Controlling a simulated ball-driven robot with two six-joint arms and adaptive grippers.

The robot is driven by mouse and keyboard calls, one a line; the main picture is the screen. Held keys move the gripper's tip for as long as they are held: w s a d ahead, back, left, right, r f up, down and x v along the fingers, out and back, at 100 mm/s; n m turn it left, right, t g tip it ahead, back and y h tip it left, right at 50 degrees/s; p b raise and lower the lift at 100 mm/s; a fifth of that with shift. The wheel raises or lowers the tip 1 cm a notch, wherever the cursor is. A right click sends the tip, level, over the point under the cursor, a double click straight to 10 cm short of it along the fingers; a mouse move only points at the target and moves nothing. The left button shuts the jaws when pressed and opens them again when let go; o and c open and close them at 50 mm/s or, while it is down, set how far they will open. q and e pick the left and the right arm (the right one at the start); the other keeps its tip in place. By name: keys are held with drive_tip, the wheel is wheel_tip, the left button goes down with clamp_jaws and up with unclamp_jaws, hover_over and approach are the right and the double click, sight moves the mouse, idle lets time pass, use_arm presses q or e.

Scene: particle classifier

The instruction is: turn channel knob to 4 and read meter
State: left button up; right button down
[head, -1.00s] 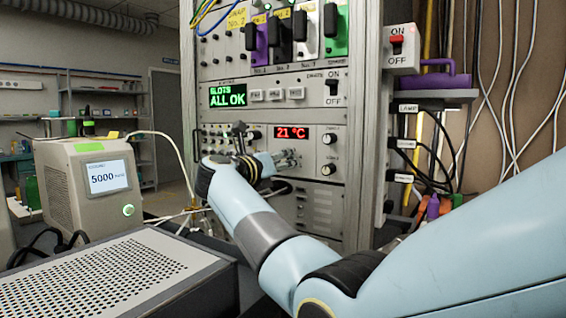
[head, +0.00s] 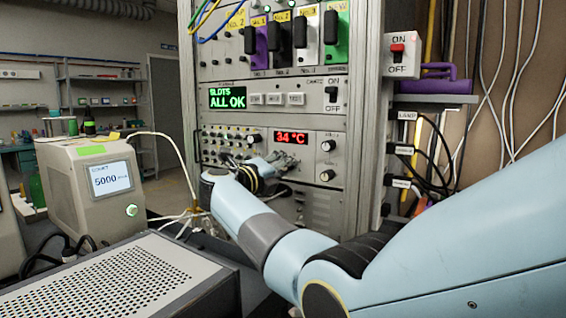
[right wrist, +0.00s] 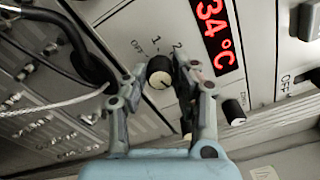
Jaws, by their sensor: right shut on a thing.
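The channel knob (right wrist: 160,72) is a round dark knob with a pale pointer mark, on the light panel in the right wrist view. The labels OFF, 1 and 2 show around its upper side; any further numbers are hidden by a finger. My right gripper (right wrist: 158,76) has a finger on each side of the knob and is shut on it. In the head view my right gripper (head: 288,160) reaches the panel just below the meter and hides the knob. The meter (head: 291,137) shows red digits, 34 °C, also in the right wrist view (right wrist: 215,30). My left gripper is out of view.
A green screen (head: 227,97) reads ALL OK above. A beige box (head: 92,180) with a 5000 display and a perforated grey case (head: 120,275) stand at left. Cables hang on the right wall.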

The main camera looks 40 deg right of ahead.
drive_tip(key=shift+n, duration=0.4)
drive_tip(key=c, duration=1.1)
unclamp_jaws()
drive_tip(key=shift+o, duration=0.2)
drive_tip(key=shift+a, duration=0.15)
drive_tip(key=v, duration=0.7)
drive_tip(key=shift+a, duration=0.15)
